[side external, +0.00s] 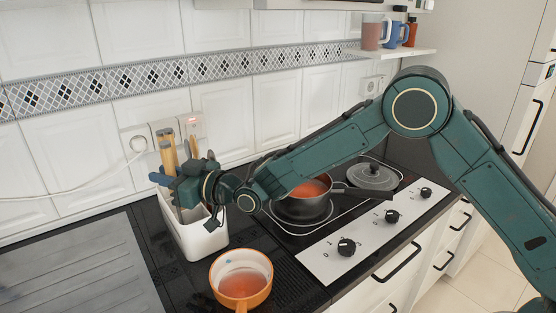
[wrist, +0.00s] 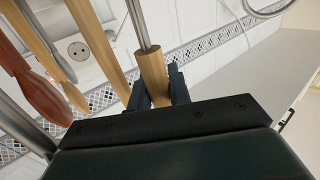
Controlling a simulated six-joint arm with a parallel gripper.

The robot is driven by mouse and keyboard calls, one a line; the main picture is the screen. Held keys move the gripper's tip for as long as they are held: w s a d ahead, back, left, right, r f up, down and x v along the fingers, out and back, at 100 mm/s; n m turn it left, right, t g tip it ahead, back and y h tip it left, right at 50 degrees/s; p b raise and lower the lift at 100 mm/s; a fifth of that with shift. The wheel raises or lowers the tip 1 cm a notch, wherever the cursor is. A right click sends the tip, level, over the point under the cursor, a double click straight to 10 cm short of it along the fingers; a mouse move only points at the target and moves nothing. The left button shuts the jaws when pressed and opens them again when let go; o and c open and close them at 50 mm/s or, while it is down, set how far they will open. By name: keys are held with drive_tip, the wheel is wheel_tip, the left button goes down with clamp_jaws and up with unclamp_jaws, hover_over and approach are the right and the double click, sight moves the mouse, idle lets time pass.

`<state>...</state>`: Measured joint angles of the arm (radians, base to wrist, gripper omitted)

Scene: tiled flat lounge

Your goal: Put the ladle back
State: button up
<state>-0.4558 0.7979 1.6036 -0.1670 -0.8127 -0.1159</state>
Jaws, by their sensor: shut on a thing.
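My gripper (side external: 172,184) is at the white utensil holder (side external: 204,241), at the level of its upper part. In the wrist view my gripper (wrist: 155,88) is shut on the light wooden handle of a utensil, which I take to be the ladle (wrist: 152,70). A thin metal shaft runs from this handle to the top edge of that view. Its head is out of view, so its type is not certain. In the side view the held utensil cannot be told apart from the others, and my gripper hides part of the holder's opening.
Other utensils with wooden handles (side external: 167,156) stand beside my gripper; a reddish wooden one (wrist: 35,75) is close at left. An orange saucepan (side external: 241,262) stands in front. A dark pot (side external: 303,207) and a lidded pan (side external: 371,177) are on the hob. A sink drainer (side external: 80,268) lies left.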

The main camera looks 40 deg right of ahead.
drive_tip(key=shift+f, duration=0.25)
drive_tip(key=o, duration=0.8)
drive_tip(key=shift+f, duration=0.1)
drive_tip(key=shift+o, duration=0.2)
drive_tip(key=v, duration=1.2)
idle(0.4)
